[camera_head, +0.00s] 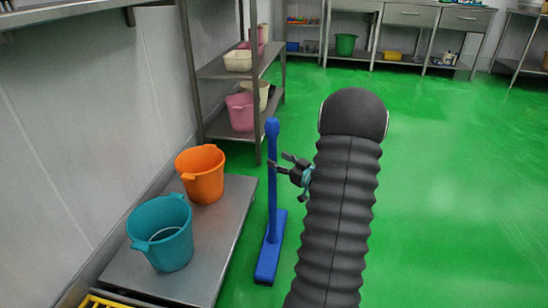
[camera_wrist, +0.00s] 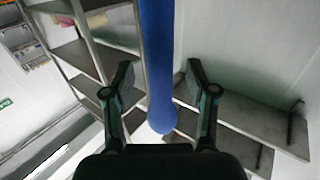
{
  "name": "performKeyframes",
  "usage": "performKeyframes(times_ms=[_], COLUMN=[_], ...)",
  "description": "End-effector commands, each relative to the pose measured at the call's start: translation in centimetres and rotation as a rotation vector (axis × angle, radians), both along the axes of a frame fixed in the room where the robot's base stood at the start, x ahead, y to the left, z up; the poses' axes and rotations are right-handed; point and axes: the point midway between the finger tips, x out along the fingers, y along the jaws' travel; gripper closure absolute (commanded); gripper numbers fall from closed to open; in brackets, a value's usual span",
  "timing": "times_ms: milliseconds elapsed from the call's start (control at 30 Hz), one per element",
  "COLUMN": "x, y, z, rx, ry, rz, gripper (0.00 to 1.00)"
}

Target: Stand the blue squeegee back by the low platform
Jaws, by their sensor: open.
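The blue squeegee (camera_head: 272,190) stands upright on the green floor, its long foot (camera_head: 270,250) beside the right edge of the low platform (camera_head: 225,235). My gripper (camera_head: 278,166) is at the upper part of the squeegee's handle. In the wrist view the gripper (camera_wrist: 158,88) is open, with one finger on each side of the blue handle (camera_wrist: 160,60) and gaps showing. The handle's rounded end points toward the gripper's palm. My dark ribbed arm covers part of the floor right of the squeegee in the head view.
An orange bucket (camera_head: 201,175) and a teal bucket (camera_head: 163,235) stand on the low platform. A metal shelf rack (camera_head: 219,72) with pink and cream buckets stands behind it. A yellow crate (camera_head: 100,301) shows at the lower left. The green floor to the right is clear.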

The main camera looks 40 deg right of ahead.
Motion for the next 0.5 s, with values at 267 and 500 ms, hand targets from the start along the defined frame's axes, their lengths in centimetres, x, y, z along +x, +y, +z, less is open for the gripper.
performKeyframes(times_ms=[267,500], x=[-5.6,-8.1], y=[-0.6,-0.7], z=[0.1,0.0], rx=[0.001,0.001], ry=[0.000,0.000], rz=[-0.005,-0.002], gripper=[0.43,0.43])
